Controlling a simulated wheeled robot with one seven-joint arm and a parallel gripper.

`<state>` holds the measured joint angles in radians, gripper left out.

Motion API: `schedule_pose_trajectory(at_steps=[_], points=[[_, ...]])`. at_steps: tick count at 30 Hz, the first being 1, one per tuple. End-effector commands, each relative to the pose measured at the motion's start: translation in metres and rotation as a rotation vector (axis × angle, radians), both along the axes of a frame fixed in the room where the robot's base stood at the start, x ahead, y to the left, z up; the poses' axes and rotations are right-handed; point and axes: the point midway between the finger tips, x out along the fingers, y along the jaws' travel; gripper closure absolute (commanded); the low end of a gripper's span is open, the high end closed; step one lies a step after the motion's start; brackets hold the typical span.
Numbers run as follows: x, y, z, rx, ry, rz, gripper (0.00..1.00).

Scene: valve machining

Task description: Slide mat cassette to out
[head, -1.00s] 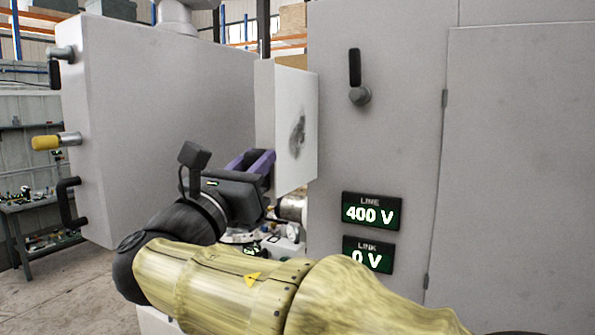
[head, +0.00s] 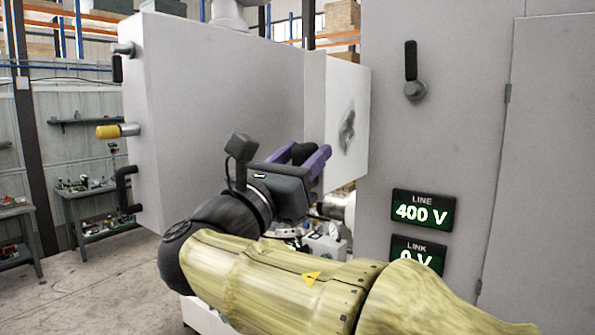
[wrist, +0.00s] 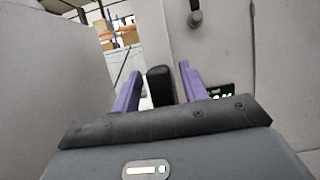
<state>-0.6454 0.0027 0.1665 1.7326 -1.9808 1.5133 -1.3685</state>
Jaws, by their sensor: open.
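My gripper (head: 318,160) has two purple fingers, spread apart, in the middle of the head view in front of a white panel with a dark smudge (head: 347,125). A black rounded block (wrist: 160,86) stands between the fingers in the wrist view, with gaps on both sides. Its dark top also shows in the head view (head: 303,152). I cannot tell whether this block is part of the mat cassette or whether it touches anything; no part is clearly the cassette.
A large grey cabinet with a black lever (head: 412,72) and a "400 V" display (head: 422,212) stands at right. A grey housing (head: 215,95) with a yellow knob (head: 115,131) and a black handle (head: 128,188) stands at left. Open floor shows at lower left.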

Motion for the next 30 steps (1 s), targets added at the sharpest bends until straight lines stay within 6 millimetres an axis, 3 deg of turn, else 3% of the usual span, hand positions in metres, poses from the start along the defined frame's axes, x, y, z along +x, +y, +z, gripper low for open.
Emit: schedule_pose_trajectory(at_steps=[8,30], points=[[-0.024,0.017,-0.016,0.001,0.0,0.004,0.56],[-0.126,0.092,-0.066,0.0,0.0,0.005,0.56]])
